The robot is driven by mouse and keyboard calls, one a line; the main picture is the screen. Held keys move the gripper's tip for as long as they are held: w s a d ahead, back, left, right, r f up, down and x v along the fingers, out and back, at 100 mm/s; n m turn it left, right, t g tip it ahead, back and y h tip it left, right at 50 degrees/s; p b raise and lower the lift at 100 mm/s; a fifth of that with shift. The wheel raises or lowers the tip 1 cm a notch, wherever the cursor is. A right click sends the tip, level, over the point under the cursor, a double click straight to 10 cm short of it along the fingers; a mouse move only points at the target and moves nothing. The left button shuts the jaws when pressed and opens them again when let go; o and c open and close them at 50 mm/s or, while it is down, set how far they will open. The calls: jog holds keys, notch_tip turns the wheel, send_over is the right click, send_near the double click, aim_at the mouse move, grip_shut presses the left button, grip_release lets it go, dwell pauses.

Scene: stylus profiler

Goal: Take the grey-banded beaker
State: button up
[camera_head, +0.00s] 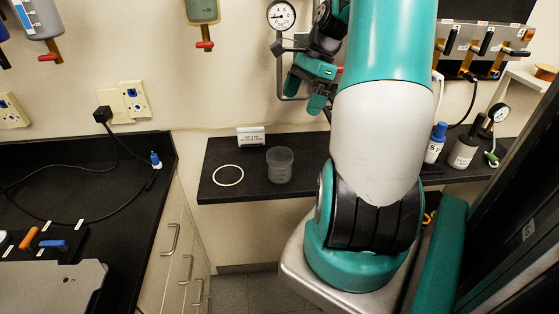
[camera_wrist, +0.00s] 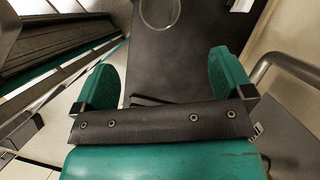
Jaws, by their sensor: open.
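A translucent grey beaker (camera_head: 280,165) stands upright on the dark shelf (camera_head: 214,188), to the right of a white ring (camera_head: 228,175). A separate grey band on it cannot be made out. My gripper (camera_head: 304,92) is above and behind the beaker, apart from it, with empty jaws. In the wrist view, my gripper (camera_wrist: 165,62) shows two teal fingers spread wide. A round, clear rim, which looks like the beaker (camera_wrist: 160,12), is cut off at the top edge, beyond the fingertips.
A small white sign (camera_head: 251,136) stands behind the beaker. A gauge (camera_head: 281,15) on a pipe is on the wall beside my gripper. Bottles (camera_head: 464,150) stand on the right, beyond my arm. A dark counter (camera_head: 130,215) with a cable is at the left.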

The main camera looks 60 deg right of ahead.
jog(key=p, duration=0.2)
send_over(280, 157)
jog(key=s, duration=0.3)
notch_tip(280, 157, down, 10)
jog(key=shift+p+x, duration=1.05)
jog(key=shift+x, duration=2.2)
jog(key=shift+a, duration=0.2)
jog(key=shift+c, duration=0.3)
jog(key=c, duration=1)
